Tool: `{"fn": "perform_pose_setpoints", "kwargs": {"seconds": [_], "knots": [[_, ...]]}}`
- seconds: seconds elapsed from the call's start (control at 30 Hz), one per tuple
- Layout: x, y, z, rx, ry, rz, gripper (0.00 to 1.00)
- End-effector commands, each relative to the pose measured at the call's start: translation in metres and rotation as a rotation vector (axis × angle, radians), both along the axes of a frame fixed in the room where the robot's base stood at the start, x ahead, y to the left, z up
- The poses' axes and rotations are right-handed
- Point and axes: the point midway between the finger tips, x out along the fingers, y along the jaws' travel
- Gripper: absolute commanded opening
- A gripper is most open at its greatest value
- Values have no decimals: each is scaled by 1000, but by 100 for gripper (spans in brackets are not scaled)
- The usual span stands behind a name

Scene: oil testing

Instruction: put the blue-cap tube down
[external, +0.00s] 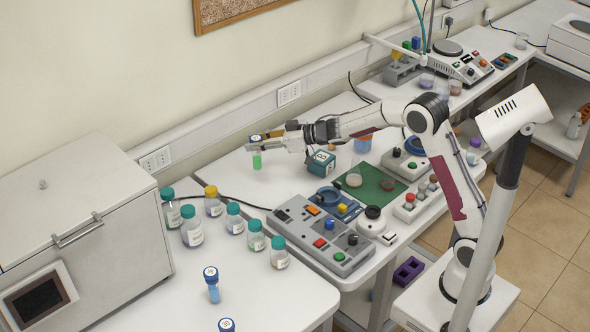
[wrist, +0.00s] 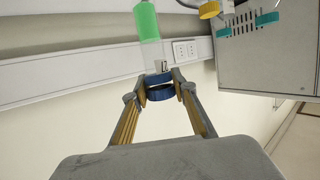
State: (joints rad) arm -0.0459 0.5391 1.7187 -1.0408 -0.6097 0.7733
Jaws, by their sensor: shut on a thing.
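My gripper (external: 265,137) is at the end of the outstretched arm, over the back part of the middle table. It is shut on the blue cap (wrist: 160,88) of a clear tube with green liquid (external: 257,161). In the wrist view the fingers (wrist: 160,94) close on both sides of the cap, and the green liquid (wrist: 147,20) shows beyond it. In the external view the tube hangs upright below the fingers. I cannot tell whether its bottom touches the table (external: 232,172).
Several capped bottles (external: 234,218) stand to the left. Another blue-capped tube (external: 212,284) stands on the near table. A teal box (external: 321,163) and a grey control panel (external: 322,235) are to the right. The white tabletop around the held tube is mostly clear.

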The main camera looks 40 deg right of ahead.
Motion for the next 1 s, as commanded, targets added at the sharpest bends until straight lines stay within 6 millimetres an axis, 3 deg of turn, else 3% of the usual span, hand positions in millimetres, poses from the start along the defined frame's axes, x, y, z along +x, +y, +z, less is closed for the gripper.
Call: {"fn": "perform_pose_setpoints", "kwargs": {"seconds": [0.5,0.77,1.0], "knots": [[-1,4,54,0,-2,7,5],[-20,66,53,2,-8,122,5],[-51,139,55,5,-14,265,5]]}}
